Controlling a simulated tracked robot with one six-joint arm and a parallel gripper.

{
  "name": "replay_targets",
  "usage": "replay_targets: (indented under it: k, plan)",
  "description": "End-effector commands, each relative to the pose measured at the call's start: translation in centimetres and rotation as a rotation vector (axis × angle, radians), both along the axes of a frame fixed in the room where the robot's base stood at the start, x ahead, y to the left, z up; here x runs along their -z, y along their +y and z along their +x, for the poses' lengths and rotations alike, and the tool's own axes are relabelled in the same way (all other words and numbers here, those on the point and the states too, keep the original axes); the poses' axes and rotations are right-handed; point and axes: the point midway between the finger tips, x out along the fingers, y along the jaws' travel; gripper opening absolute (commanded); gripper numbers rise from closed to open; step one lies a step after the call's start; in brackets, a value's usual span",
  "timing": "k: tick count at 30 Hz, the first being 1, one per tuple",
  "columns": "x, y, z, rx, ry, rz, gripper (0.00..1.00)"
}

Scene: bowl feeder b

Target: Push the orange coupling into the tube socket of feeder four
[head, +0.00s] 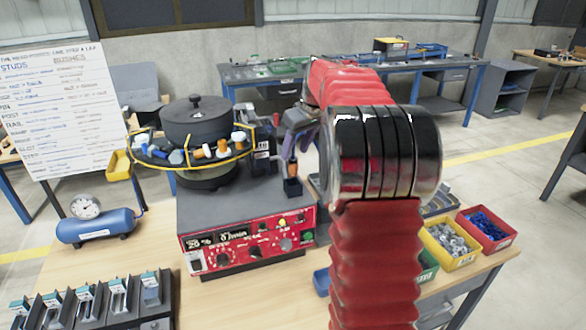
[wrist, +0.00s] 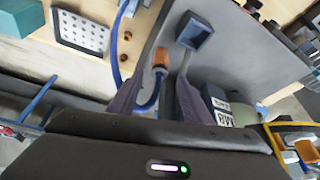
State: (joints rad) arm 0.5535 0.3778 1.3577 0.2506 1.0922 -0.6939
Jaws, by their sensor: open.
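The orange coupling (wrist: 160,59) sits on the end of a blue tube (wrist: 151,98) in the wrist view. It also shows in the head view (head: 292,167). My gripper (wrist: 161,80) is open, with a grey finger on each side of the coupling and tube; whether either finger touches them cannot be told. A dark blue square socket (wrist: 194,31) with a hollow top lies just beyond the coupling, up and right in the wrist view. In the head view the socket (head: 292,187) is below the coupling, which is apart from it. No feeder number is readable.
The bowl feeder (head: 195,125) with its yellow rim stands left of my gripper, on a red-fronted control box (head: 250,245). A perforated plate (wrist: 80,30) lies at upper left in the wrist view. Parts bins (head: 450,245) stand right of my arm.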

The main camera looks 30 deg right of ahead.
Motion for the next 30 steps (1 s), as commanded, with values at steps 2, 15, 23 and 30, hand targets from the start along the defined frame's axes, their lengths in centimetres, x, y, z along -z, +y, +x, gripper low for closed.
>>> replay_targets:
  k: [2, 15, 23, 30]
  plan:
    - [0.0, 0.0, 0.0, 0.0, 0.0, 0.0, 0.44]
    - [3.0, 0.0, 1.1, -0.001, 0.003, 0.003, 0.44]
    - [4.8, 0.1, 1.9, -0.001, 0.0, 0.001, 0.44]
    - [4.8, 0.1, 1.9, -0.001, 0.0, 0.001, 0.44]
